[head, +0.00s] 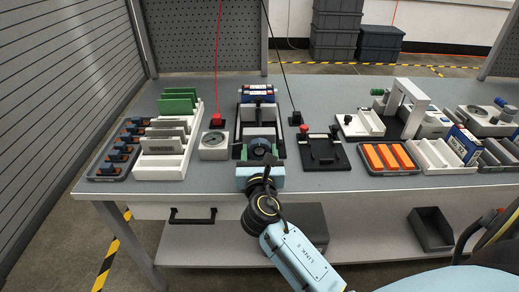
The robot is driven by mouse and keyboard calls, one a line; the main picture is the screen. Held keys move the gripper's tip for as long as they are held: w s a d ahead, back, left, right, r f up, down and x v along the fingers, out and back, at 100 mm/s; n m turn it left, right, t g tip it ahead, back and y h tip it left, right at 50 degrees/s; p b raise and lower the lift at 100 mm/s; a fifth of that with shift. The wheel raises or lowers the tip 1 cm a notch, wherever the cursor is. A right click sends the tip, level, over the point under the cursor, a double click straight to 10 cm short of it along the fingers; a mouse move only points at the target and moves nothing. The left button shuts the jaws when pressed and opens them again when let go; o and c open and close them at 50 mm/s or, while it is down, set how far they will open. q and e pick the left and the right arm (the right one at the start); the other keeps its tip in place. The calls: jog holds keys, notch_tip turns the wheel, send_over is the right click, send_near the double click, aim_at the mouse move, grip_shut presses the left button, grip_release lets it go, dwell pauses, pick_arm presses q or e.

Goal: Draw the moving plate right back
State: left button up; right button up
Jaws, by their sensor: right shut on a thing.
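A dark press-like fixture (242,116) stands at the middle of the bench, with dark side rails and a blue-and-white block (257,90) at its far end. A pale plate (260,131) sits between the rails, probably the moving plate. A round dark teal part (259,145) is at the fixture's near end. My right gripper (259,158) comes in from the front and is shut at this near end, apparently on the round part. My gripper body hides the exact contact. My left gripper is out of view.
A black plate stand (323,151) with a red knob is close on the right. An orange-slotted tray (389,157) lies farther right. The bench's front edge runs under my wrist.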

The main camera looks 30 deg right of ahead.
jog(key=shift+p+v, duration=0.65)
jog(key=shift+v, duration=5.25)
jog(key=shift+f, duration=0.1)
jog(key=o, duration=1)
jog(key=shift+s, duration=0.1)
jog(key=v, duration=0.7)
jog(key=shift+p, duration=0.4)
